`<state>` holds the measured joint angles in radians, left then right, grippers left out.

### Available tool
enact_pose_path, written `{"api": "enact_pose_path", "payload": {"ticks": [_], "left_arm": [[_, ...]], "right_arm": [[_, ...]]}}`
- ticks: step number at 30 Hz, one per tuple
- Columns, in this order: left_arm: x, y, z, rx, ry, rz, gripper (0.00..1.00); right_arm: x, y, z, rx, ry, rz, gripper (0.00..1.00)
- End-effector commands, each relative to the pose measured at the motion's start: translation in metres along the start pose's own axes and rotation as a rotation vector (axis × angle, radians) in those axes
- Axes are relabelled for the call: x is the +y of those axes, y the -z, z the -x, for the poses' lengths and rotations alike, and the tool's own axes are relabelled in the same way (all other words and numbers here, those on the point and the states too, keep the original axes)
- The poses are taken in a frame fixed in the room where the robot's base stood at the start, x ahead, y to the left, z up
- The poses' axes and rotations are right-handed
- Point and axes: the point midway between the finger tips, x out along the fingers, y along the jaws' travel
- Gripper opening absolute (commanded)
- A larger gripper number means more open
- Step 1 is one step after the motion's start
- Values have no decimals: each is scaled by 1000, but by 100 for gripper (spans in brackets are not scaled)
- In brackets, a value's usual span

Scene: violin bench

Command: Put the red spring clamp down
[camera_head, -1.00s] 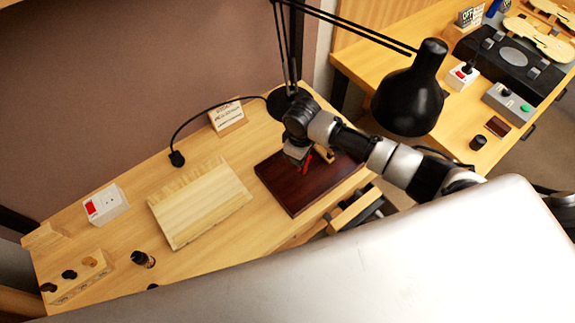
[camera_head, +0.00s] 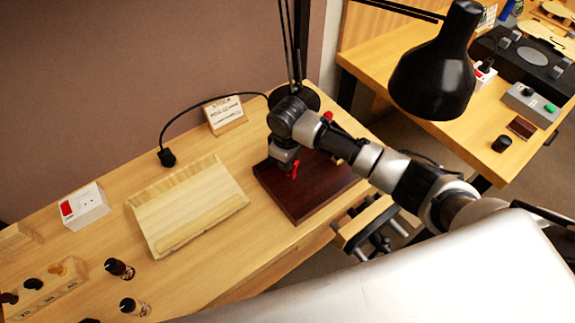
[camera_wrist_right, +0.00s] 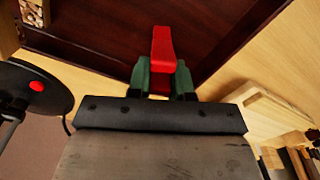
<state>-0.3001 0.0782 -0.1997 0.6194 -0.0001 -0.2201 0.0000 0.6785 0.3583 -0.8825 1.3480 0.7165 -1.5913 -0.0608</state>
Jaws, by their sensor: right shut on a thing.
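The red spring clamp (camera_wrist_right: 162,50) is held between the green-padded fingertips of my right gripper (camera_wrist_right: 160,78) in the right wrist view. In the head view the clamp (camera_head: 294,170) shows as a small red piece below the gripper (camera_head: 287,166). The gripper is over the left part of a dark red-brown board (camera_head: 305,198) on the bench. I cannot tell whether the clamp touches the board. My left gripper is not in view.
A desk lamp (camera_head: 437,78) hangs right of my arm; its round base (camera_wrist_right: 30,105) is close to the gripper. A pale wooden block (camera_head: 188,205), a sign (camera_head: 226,114) and a socket box (camera_head: 84,206) are to the left. Bare bench lies between the block and board.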

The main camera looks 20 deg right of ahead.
Motion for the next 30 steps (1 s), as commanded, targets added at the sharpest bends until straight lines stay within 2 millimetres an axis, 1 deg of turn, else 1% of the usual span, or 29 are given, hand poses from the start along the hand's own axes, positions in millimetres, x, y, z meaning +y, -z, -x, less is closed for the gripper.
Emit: {"api": "enact_pose_path", "payload": {"ticks": [6,11,12,16,17,25,28,30], "left_arm": [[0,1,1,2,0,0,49],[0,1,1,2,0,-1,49],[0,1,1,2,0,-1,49],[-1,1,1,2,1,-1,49],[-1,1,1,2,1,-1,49],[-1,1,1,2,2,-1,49],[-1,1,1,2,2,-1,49],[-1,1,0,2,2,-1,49]], "right_arm": [[0,0,2,0,-1,0,0],[0,0,-2,0,0,0,0],[0,0,-2,0,0,1,24],[0,0,-2,0,0,1,44],[0,0,-2,0,0,1,46],[0,0,-1,1,-1,0,46],[1,0,6,2,-1,0,46],[1,1,16,4,-2,1,46]]}}
